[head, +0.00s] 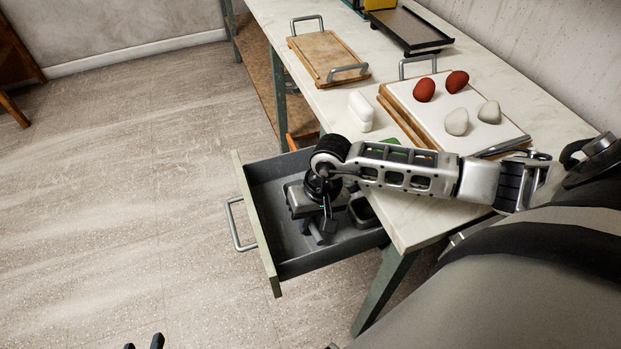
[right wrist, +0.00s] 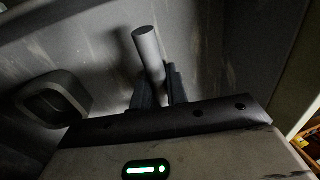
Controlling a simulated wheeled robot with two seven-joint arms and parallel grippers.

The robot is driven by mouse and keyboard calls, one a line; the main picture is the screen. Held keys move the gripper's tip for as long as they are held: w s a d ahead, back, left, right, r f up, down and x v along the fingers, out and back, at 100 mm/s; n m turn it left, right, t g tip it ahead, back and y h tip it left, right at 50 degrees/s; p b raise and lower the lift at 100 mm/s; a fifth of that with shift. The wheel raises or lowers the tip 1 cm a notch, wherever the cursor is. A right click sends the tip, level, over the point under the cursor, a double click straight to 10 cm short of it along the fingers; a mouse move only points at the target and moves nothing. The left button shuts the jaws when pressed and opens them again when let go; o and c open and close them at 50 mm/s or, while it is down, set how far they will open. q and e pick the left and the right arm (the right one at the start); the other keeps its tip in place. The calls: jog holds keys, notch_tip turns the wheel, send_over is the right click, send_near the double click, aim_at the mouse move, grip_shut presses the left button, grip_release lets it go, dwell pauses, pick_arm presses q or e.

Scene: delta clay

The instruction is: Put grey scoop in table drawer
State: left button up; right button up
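The table drawer (head: 258,212) is pulled open at the near end of the table. My right gripper (head: 318,232) points down inside it. In the right wrist view, a round grey rod, which looks like the handle of the grey scoop (right wrist: 149,52), runs between my right fingers (right wrist: 161,85) and fills the gap between them. The scoop's bowl is not clear to see. A dark open-topped box shape (head: 362,212) lies beside the gripper in the drawer. It also shows in the right wrist view (right wrist: 48,100). My left gripper (head: 143,344) shows only two spread fingertips at the bottom edge.
On the table (head: 435,225) stand a wooden tray (head: 328,55), a white board (head: 445,120) with red and pale lumps, a white block (head: 361,110) and a dark tray (head: 412,30). My right forearm crosses the near table corner. The floor left of the drawer is clear.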

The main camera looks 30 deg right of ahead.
jog(key=o, duration=0.4)
jog(key=r, duration=0.4)
jog(key=d+r, duration=0.1)
jog(key=r, duration=0.3)
jog(key=d+r, duration=0.1)
jog(key=r, duration=0.3)
jog(key=shift+s+d+p, duration=0.1)
jog(key=shift+s+p, duration=0.2)
jog(key=shift+p, duration=0.05)
jog(key=f, duration=0.3)
jog(key=a+f, duration=0.1)
jog(key=f, duration=0.3)
jog(key=a+f, duration=0.1)
jog(key=f, duration=0.3)
jog(key=shift+w+a+f, duration=0.1)
jog(key=shift+w+f, duration=0.05)
jog(key=shift+w, duration=0.15)
jog(key=shift+r, duration=0.5)
jog(key=shift+f, duration=0.1)
